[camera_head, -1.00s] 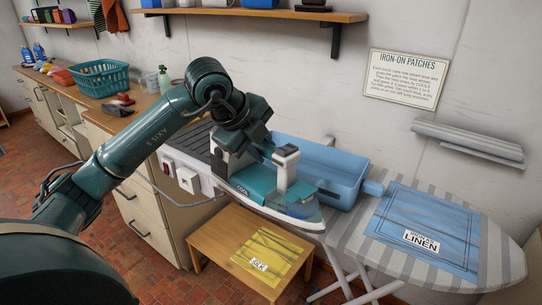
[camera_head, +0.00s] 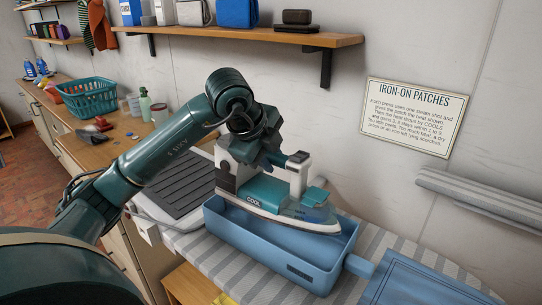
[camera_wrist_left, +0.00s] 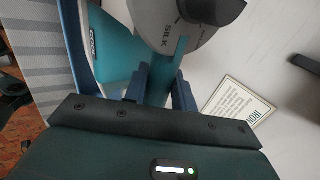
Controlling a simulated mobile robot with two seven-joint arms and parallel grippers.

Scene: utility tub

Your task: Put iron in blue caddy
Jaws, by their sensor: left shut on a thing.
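The iron (camera_head: 268,193), teal and white with a COOL label, hangs over the blue caddy (camera_head: 290,262), its long sole roughly level. My left gripper (camera_head: 268,160) is shut on the iron. In the left wrist view, the two fingers (camera_wrist_left: 158,88) grip a teal part of the iron (camera_wrist_left: 118,50) below a round grey dial marked SILK. The caddy is an open rectangular tub on the ironing board, and the iron hides its far part. I cannot tell whether the sole is above the rim or just inside it. My right gripper is not in view.
A blue cloth (camera_head: 425,280) lies on the striped ironing board (camera_head: 385,245) right of the caddy. A dark ribbed pad (camera_head: 175,180) is to the left. A teal basket (camera_head: 88,98) stands on the counter behind. A wooden shelf (camera_head: 250,38) and a sign (camera_head: 412,117) are on the wall.

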